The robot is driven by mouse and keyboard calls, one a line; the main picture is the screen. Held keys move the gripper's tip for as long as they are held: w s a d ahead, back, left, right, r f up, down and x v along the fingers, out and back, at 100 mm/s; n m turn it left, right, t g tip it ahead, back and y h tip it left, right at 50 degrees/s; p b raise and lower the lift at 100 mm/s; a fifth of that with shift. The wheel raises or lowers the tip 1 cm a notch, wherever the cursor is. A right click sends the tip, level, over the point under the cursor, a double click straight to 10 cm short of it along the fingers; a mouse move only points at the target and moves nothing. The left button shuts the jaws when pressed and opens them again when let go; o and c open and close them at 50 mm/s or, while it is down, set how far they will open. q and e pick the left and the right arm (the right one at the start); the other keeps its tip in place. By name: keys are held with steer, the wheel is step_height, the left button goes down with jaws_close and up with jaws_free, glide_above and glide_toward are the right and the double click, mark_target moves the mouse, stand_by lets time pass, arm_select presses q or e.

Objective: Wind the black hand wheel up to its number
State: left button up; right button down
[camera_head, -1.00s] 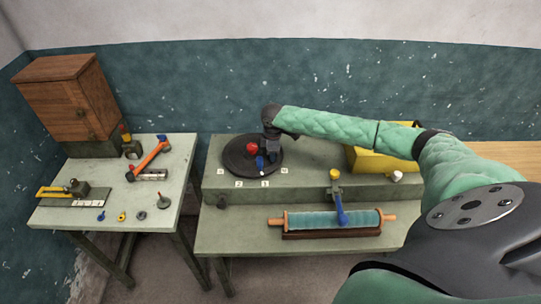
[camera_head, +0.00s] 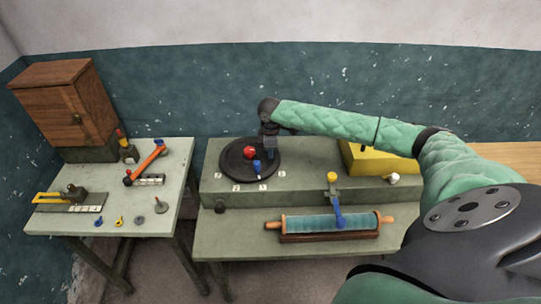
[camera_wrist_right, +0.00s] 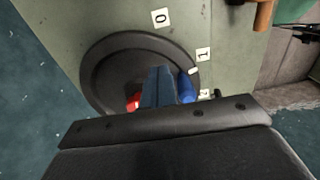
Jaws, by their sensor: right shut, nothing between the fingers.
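The black hand wheel (camera_head: 232,163) lies flat on the green-grey raised bench. It has a red centre knob (camera_head: 249,152) and an upright blue handle (camera_head: 257,167) toward its front. My right gripper (camera_head: 269,154) is shut and empty, pointing down over the wheel's right side, behind the handle in the head view. In the right wrist view the shut fingers (camera_wrist_right: 158,85) appear between the red knob (camera_wrist_right: 133,103) and the blue handle (camera_wrist_right: 188,88), and a white mark (camera_wrist_right: 194,71) shows at the wheel's rim. Whether the fingers touch the handle cannot be told. My left gripper is out of view.
Number cards stand around the wheel; the wrist view shows 0 (camera_wrist_right: 161,18) and 1 (camera_wrist_right: 204,54). A left table (camera_head: 180,190) holds tools.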

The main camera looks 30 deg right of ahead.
steer(key=shift+r, duration=2.15)
